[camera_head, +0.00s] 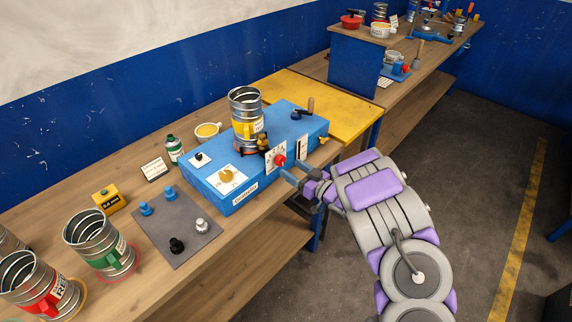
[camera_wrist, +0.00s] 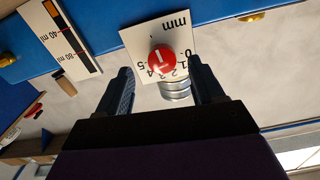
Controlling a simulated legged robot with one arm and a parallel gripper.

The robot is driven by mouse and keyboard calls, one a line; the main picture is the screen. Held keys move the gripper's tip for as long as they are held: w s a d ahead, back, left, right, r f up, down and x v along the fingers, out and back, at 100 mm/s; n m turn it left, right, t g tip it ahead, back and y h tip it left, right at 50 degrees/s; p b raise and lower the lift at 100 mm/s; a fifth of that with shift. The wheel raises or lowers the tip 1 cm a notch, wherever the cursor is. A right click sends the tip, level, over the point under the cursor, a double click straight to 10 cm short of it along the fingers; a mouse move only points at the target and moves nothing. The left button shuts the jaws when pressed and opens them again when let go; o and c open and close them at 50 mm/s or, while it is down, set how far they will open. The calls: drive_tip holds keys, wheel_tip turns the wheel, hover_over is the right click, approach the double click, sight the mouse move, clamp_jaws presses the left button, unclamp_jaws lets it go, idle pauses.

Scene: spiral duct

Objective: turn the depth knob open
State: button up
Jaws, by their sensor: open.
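The depth knob (camera_head: 279,160) is a small red disc on a white plate at the front face of the blue machine (camera_head: 238,197). In the wrist view the red knob (camera_wrist: 162,60) has a white mark, and its plate (camera_wrist: 178,27) reads "mm" with numbers from 0 to 5, upside down. My gripper (camera_head: 293,171) is in front of the knob, open and empty. In the wrist view its two dark fingers (camera_wrist: 161,82) stand left and right of the knob, apart from it. Whether the fingertips reach the knob's depth I cannot tell.
A metal duct can (camera_head: 246,105) with a yellow band stands on the machine. A dial plate (camera_head: 228,177) is on its top. A black and white ml scale (camera_wrist: 62,40) is beside the knob plate. Cans and a grey mat (camera_head: 178,222) are at left. Floor at right is clear.

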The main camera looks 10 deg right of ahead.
drive_tip(key=p+v, duration=0.1)
drive_tip(key=v, duration=1.1)
drive_tip(key=shift+s+d, duration=0.2)
drive_tip(key=shift+s, duration=0.05)
